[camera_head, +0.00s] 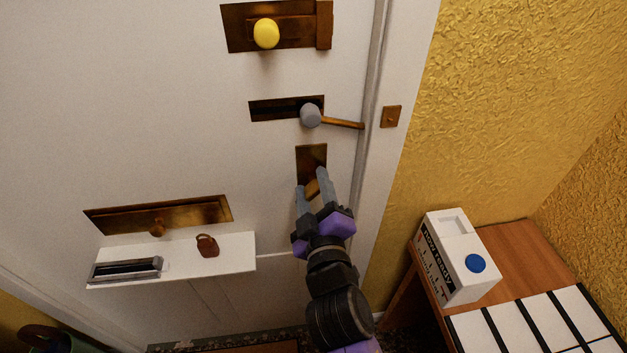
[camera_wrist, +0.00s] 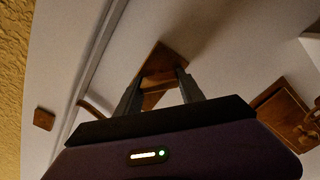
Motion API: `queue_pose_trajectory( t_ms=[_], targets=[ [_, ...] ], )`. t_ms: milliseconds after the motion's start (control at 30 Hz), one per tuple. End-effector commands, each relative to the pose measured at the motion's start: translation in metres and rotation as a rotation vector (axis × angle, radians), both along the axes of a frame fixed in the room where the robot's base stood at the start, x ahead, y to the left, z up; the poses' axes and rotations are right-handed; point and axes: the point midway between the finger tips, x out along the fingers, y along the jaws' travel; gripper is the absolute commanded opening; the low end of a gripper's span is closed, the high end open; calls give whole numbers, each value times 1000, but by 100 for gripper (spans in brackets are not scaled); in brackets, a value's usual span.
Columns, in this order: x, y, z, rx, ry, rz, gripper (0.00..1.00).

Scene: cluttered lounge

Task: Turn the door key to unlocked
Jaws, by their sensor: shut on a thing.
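The white door (camera_head: 150,110) fills the left and middle of the head view. A small brass lock plate (camera_head: 312,155) sits low near its right edge, and the plate also shows in the wrist view (camera_wrist: 165,62). My gripper (camera_head: 311,184) is at this plate, its two fingers shut on the golden door key (camera_head: 312,188). The fingers hide most of the key, so its turned angle is hard to tell. In the wrist view my gripper (camera_wrist: 158,85) reaches the plate with a finger on each side of the brownish key.
Above the plate are a grey knob with a lever (camera_head: 311,115) and a yellow knob (camera_head: 266,33). A white shelf (camera_head: 225,256) with a small brown padlock-like item (camera_head: 207,246) is at left. A wooden table (camera_head: 520,250) holds a white box (camera_head: 456,262) at right.

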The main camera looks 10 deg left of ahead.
Motion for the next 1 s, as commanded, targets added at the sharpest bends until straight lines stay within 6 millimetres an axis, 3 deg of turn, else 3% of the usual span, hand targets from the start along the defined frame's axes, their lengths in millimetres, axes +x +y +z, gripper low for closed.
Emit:
queue_pose_trajectory(
  t_ms=[500,1000],
  targets=[
    [-1,2,0,-440,-126,2,5],
    [-1,2,-3,-646,-186,2,5]
  ],
)
